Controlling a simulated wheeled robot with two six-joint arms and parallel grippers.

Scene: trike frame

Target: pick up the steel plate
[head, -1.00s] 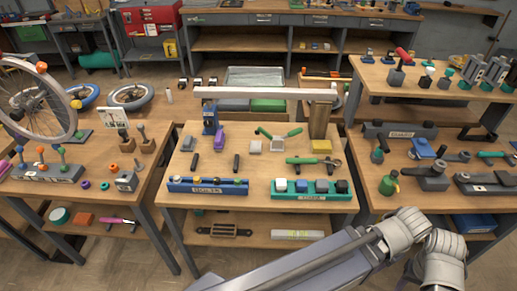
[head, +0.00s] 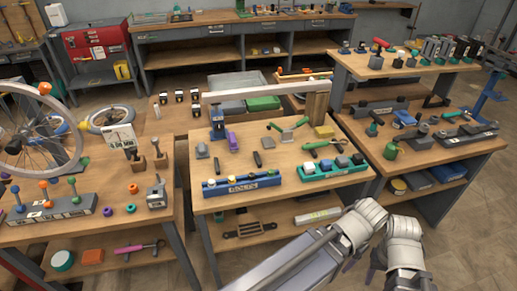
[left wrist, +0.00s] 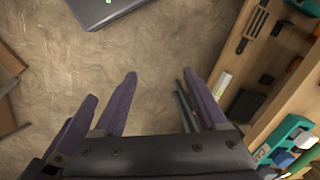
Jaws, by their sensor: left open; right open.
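Two small grey square pieces lie on the middle bench: one (head: 202,151) at the left behind the blue bolts rack, another (head: 287,136) farther back beside a green-handled tool. I cannot tell which, if either, is the steel plate. My right gripper (head: 385,277) is at the bottom of the head view, in front of the bench and mostly hidden by its wrist or cut off. My left gripper (left wrist: 159,76) is open and empty in the left wrist view, above bare floor and left of a shelf.
The middle bench holds the blue bolts rack (head: 243,186), a green tray (head: 332,168) and a raised beam (head: 262,89). A slotted dark piece (head: 250,230) lies on its lower shelf. Side benches (head: 110,177) and (head: 440,150) are crowded. Floor at the lower right is clear.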

